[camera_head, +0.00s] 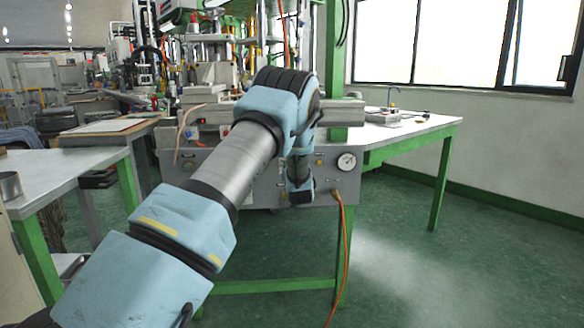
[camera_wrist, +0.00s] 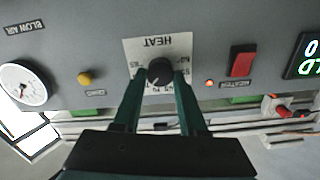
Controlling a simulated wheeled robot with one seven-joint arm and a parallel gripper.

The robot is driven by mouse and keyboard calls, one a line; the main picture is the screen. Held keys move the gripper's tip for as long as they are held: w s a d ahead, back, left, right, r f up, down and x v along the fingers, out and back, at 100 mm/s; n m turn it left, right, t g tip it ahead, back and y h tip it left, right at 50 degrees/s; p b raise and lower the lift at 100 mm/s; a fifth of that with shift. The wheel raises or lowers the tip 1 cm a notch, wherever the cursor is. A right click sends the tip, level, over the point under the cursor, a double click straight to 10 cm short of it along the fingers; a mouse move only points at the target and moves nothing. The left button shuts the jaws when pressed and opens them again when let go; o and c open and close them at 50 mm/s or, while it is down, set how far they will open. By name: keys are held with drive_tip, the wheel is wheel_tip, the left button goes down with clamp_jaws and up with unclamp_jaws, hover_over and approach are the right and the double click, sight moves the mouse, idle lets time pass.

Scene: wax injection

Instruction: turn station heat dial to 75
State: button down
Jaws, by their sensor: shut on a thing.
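The heat dial (camera_wrist: 160,72) is a round black knob on a white scale plate (camera_wrist: 157,48) marked HEAT, upside down in the wrist view. My gripper (camera_wrist: 160,84) has its two dark green fingers on either side of the knob, shut on it. The scale numbers are partly covered by the fingers and too small to read, so the setting cannot be told. In the head view my arm hides the dial and gripper in front of the station's grey panel (camera_head: 262,188).
Beside the dial are a yellow button (camera_wrist: 85,78), a pressure gauge (camera_wrist: 23,84), a red heater switch (camera_wrist: 242,61) and a green-lit display (camera_wrist: 308,55). An orange hose (camera_head: 345,240) hangs from the panel. Tables stand left (camera_head: 70,165) and right; floor at right is clear.

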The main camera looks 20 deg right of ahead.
drive_tip(key=shift+f, duration=0.15)
drive_tip(key=shift+c, duration=2.2)
unclamp_jaws()
drive_tip(key=shift+s, duration=0.15)
drive_tip(key=s+a, duration=0.1)
drive_tip(key=s, duration=0.9)
drive_tip(key=shift+s+a+b, duration=0.2)
drive_tip(key=shift+a+b, duration=0.1)
drive_tip(key=shift+a, duration=0.1)
